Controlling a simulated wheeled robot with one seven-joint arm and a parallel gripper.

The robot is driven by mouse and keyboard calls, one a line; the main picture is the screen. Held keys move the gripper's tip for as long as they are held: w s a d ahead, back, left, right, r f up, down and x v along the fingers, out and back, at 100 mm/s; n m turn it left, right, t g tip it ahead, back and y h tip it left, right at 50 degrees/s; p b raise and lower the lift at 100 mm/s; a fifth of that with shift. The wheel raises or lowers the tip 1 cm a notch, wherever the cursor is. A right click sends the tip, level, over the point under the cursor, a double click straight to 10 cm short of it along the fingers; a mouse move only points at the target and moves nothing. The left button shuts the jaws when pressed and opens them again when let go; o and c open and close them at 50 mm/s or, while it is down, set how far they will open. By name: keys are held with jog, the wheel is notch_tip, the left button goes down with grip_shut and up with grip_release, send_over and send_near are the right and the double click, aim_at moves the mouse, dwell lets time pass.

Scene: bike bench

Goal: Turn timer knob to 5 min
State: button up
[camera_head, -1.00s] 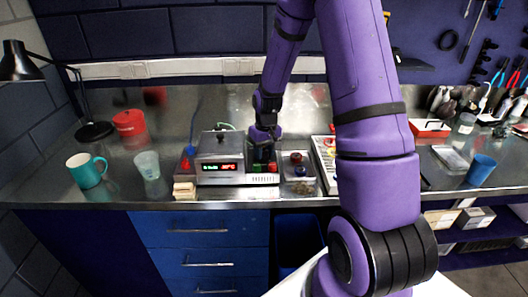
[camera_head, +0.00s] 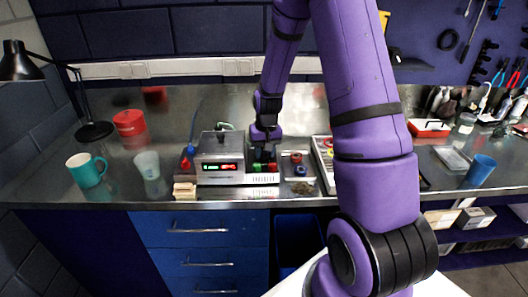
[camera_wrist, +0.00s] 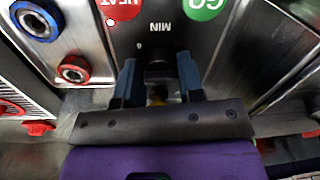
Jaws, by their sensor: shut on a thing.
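The timer unit (camera_head: 218,148) is a grey metal box with a lit red and green display. It stands on the bench left of centre in the head view. My gripper (camera_head: 263,153) is over its right-hand control panel. In the wrist view, the two blue-grey fingers of my gripper (camera_wrist: 158,85) are on either side of the dark timer knob (camera_wrist: 158,66) and shut on it. The word MIN shows upside down above the knob. The knob's pointer and scale marks are hidden or too dark to read.
In the wrist view, a red HEAT button (camera_wrist: 121,8) and a green GO button (camera_wrist: 203,7) are close beyond the fingers. A tray with blue (camera_wrist: 36,20) and red (camera_wrist: 73,70) round parts is to the left. A cup (camera_head: 147,165) and teal mug (camera_head: 87,170) stand left of the unit.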

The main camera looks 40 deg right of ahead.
jog(key=o, duration=0.6)
jog(key=shift+d, duration=0.1)
notch_tip(320, 180, up, 11)
jog(key=shift+s+d, duration=0.15)
jog(key=shift+d, duration=0.15)
jog(key=shift+f, duration=0.1)
jog(key=s+a+r+n+t, duration=0.1)
jog(key=s+a+r, duration=0.35)
jog(key=r, duration=0.35)
jog(key=s+a+r+n+t, duration=0.1)
jog(key=s+a+r+t, duration=0.1)
jog(key=s+a+r, duration=0.35)
jog(key=s+a+r+n+t, duration=0.1)
jog(key=s+a+r, duration=0.1)
jog(key=s, duration=0.6)
jog(key=s+a+r+n+t, duration=0.1)
jog(key=s+a+r, duration=0.1)
jog(key=s+r, duration=0.3)
jog(key=s, duration=0.3)
jog(key=shift+r+h, duration=0.25)
jog(key=shift+h, duration=0.15)
